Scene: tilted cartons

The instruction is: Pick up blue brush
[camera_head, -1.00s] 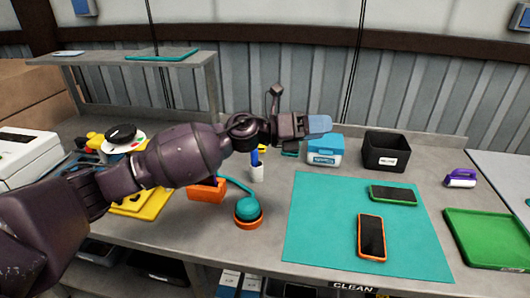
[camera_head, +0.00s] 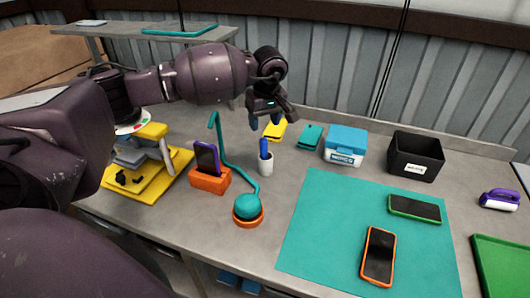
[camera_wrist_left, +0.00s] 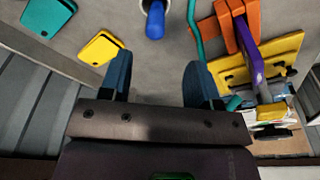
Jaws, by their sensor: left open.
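The blue brush (camera_head: 264,148) stands upright in a small white cup (camera_head: 266,166) on the grey table, left of the teal mat. My left gripper (camera_head: 268,120) is open and empty, pointing down above and behind the cup. In the left wrist view the blue brush (camera_wrist_left: 155,20) shows from above at the top edge, beyond the open fingers of my left gripper (camera_wrist_left: 160,84) and apart from them. The cup is mostly cut off there. My right gripper is not in view.
A teal lamp (camera_head: 247,207) with a bent arm stands close left of the cup. An orange stand (camera_head: 209,181) holds a purple phone. Yellow and teal flat pieces lie behind. A blue-white box (camera_head: 344,146) and black bin (camera_head: 416,157) stand right. The teal mat (camera_head: 330,225) holds two phones.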

